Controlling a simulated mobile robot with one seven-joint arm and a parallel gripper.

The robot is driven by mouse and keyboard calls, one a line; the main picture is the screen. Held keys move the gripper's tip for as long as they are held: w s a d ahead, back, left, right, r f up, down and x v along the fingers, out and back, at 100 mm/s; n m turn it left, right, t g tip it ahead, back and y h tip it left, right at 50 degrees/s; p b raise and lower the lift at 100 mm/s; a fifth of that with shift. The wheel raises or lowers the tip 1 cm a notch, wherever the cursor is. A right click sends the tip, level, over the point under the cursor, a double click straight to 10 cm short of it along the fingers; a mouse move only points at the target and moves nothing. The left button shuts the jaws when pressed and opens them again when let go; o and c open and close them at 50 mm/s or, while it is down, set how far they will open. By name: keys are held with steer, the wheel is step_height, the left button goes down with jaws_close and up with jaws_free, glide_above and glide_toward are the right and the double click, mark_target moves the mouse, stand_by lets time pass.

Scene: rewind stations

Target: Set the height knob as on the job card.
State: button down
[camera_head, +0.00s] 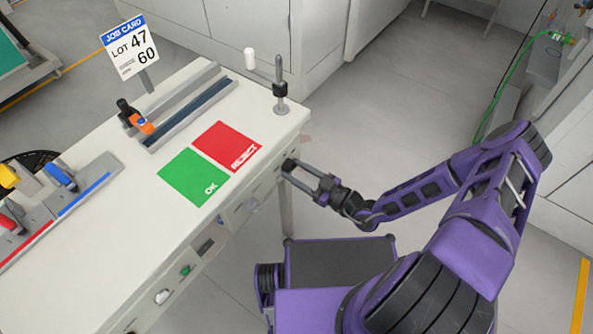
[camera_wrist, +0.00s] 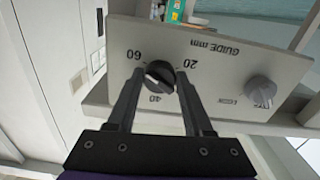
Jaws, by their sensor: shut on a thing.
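The job card (camera_head: 129,47) stands on a post at the table's back and reads LOT 47 and 60; its small print is hard to read. In the wrist view, a black round knob (camera_wrist: 159,74) sits on a grey panel (camera_wrist: 222,62) marked GUIDE mm, with 20, 40 and 60 around it, all upside down. My gripper (camera_wrist: 159,80) is shut on this knob, one finger on each side. In the head view, my gripper (camera_head: 291,167) is at the table's front face near the right end.
A grey knob (camera_wrist: 261,91) sits on the panel's right in the wrist view. On the table (camera_head: 110,233) lie a green OK mat (camera_head: 192,177) and a red REJECT mat (camera_head: 227,146). A post with a black clamp (camera_head: 279,88) stands at the right end.

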stand_by(0.4)
steer(key=shift+c, duration=1.5)
jaws_free()
steer(key=v, duration=1.7)
steer(key=shift+s+d, duration=0.2)
